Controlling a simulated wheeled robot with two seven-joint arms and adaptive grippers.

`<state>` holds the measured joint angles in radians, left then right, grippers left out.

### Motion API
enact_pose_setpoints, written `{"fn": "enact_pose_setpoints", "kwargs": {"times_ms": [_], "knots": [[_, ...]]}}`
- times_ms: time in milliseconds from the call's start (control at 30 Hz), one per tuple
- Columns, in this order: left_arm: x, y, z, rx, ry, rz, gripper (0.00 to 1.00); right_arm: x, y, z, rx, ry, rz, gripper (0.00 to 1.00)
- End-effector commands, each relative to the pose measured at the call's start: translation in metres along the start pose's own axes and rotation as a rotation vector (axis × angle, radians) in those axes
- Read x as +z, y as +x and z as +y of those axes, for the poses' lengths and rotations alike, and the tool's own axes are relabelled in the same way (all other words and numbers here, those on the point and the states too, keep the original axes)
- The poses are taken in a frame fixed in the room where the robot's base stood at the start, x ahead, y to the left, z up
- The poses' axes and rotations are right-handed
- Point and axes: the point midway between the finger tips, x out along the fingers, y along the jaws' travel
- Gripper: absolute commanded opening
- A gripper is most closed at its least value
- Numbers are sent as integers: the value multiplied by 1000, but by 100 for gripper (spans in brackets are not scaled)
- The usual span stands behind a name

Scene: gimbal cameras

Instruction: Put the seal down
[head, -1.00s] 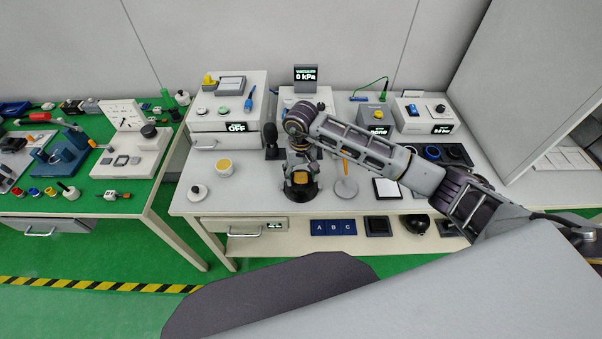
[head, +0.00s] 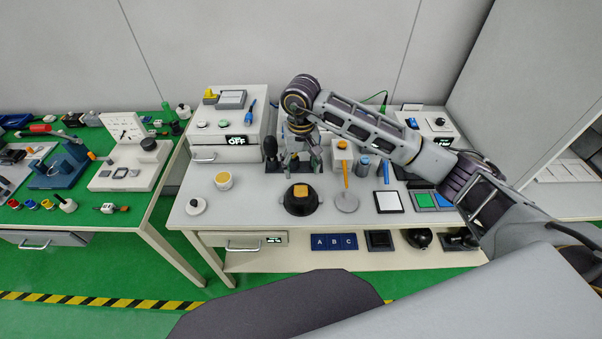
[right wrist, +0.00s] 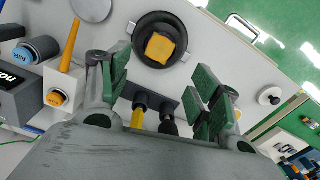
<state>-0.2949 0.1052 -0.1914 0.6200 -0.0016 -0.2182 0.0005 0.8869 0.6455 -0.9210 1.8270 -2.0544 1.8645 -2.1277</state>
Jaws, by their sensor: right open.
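A black round dish (head: 301,208) with small side handles stands on the white bench. A yellow-orange square block (head: 302,190) shows at its middle. The right wrist view also shows the dish (right wrist: 146,56) and the block (right wrist: 160,47). I cannot tell for certain which part is the seal. My right gripper (head: 306,158) is open and empty, above and behind the dish in the head view. In the right wrist view its green-padded fingers (right wrist: 163,88) are spread wide, apart from the dish and block. My left gripper is not in view.
A dark stand (right wrist: 158,100) with a yellow and a black handle is between my fingers in the right wrist view. A yellow-topped jar (head: 223,181) is left. Bench around the dish's front is clear.

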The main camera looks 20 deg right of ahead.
Motion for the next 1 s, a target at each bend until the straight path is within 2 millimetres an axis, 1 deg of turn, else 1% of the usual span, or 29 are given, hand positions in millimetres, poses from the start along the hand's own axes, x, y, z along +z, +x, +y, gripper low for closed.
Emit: {"fn": "enact_pose_setpoints", "kwargs": {"times_ms": [100, 300, 1000], "knots": [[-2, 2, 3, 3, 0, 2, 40, -1, -11, 0, 0, 0, 3, 63], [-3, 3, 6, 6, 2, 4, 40, 0, -20, 0, 1, 0, 1, 63], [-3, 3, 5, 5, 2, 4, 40, 0, -21, 0, 0, 0, 1, 63]]}}
